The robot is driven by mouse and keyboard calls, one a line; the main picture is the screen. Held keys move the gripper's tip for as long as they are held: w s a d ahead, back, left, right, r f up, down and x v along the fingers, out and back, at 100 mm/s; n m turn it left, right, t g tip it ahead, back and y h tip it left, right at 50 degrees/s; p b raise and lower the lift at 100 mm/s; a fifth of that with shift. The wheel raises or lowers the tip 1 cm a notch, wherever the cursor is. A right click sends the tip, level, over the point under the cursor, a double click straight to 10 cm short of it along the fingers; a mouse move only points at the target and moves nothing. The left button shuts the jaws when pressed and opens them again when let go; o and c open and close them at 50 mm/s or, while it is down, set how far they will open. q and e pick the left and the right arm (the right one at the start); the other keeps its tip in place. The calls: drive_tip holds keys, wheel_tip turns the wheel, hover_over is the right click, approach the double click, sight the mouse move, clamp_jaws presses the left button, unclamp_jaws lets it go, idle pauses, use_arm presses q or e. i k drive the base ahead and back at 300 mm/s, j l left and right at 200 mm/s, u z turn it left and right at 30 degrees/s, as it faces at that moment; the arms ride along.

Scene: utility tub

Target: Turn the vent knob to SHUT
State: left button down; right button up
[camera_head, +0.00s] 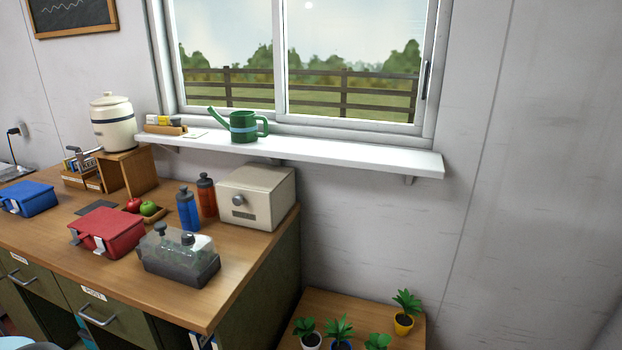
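A clear-lidded tub with a dark base (180,265) stands near the front right corner of the wooden counter. A dark knob-like piece (160,229) and a pale piece with a dark top (196,242) show at its lid. A cream box (262,190) stands behind it, with a round grey knob (238,201) and a small dark plate below on its front. I cannot tell which of these is the vent knob, and no SHUT marking or knob setting is readable. Neither of my grippers is in view.
A white shelf (330,157) overhangs behind. Potted plants (403,318) stand low at right.

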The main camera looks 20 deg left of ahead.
sight(188, 238)
drive_tip(key=u, duration=1.7)
